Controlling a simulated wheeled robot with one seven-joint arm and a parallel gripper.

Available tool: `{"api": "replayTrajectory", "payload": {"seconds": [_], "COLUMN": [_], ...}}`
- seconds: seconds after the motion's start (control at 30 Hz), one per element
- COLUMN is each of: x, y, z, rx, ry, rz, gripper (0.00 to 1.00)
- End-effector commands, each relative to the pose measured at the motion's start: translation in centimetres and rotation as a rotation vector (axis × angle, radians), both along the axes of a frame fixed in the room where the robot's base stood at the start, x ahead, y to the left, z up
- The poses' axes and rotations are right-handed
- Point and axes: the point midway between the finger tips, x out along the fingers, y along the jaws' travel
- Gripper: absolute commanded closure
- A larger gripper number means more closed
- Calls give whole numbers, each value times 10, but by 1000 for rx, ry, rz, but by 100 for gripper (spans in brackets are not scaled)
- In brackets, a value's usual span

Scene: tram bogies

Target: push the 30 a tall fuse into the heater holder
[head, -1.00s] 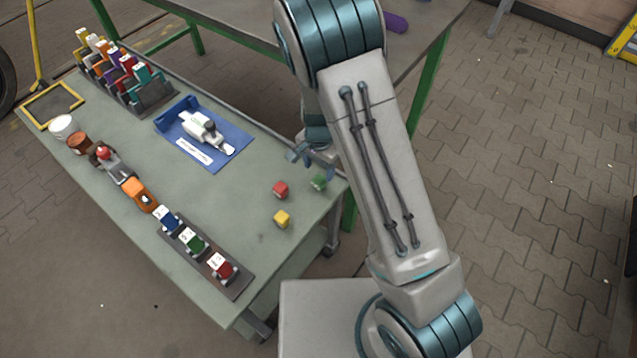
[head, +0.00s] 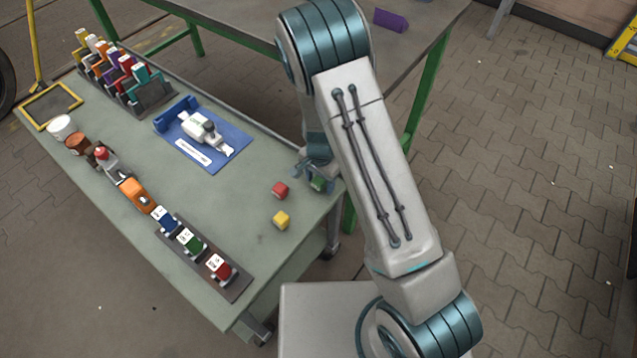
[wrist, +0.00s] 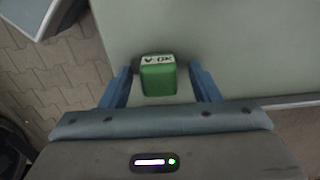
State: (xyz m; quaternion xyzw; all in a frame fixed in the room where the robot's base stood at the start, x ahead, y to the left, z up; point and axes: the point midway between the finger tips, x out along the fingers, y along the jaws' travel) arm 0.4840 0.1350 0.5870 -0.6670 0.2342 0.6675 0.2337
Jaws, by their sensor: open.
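The green 30 A fuse (wrist: 158,78) stands on the bench in the wrist view, its pale label reading upside down. My gripper (wrist: 161,73) is open, with one blue finger on each side of the fuse and a gap visible on both sides. In the head view the green fuse (head: 317,184) is near the bench's right edge, partly covered by my gripper (head: 314,174). A dark strip (head: 240,285) at the bench's front edge carries blue, green and red units with white labels. I cannot tell which, if any, is the heater holder.
A blue tray (head: 225,160) holds a white tool. A rack of coloured pieces (head: 150,100) stands at the back left. The mid-bench is clear.

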Motion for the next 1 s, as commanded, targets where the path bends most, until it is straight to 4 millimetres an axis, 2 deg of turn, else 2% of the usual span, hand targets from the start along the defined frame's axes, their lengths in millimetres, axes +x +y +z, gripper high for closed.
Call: {"api": "replayTrajectory", "payload": {"seconds": [0.2, 0.23, 0.37, 0.4, 0.73, 0.87, 1.0], "x": [0, 0, 0, 0, 1, 1, 1], "y": [0, 0, 0, 0, 0, 1, 1], "z": [1, 1, 1, 1, 6, 26, 56], "rx": [1, 1, 1, 1, 1, 1, 2], "ry": [-1, -1, -1, -1, -2, -5, -5], "rz": [0, 0, 0, 0, 1, 0, 1], "gripper": [44, 49, 85, 90, 90, 90, 90]}}
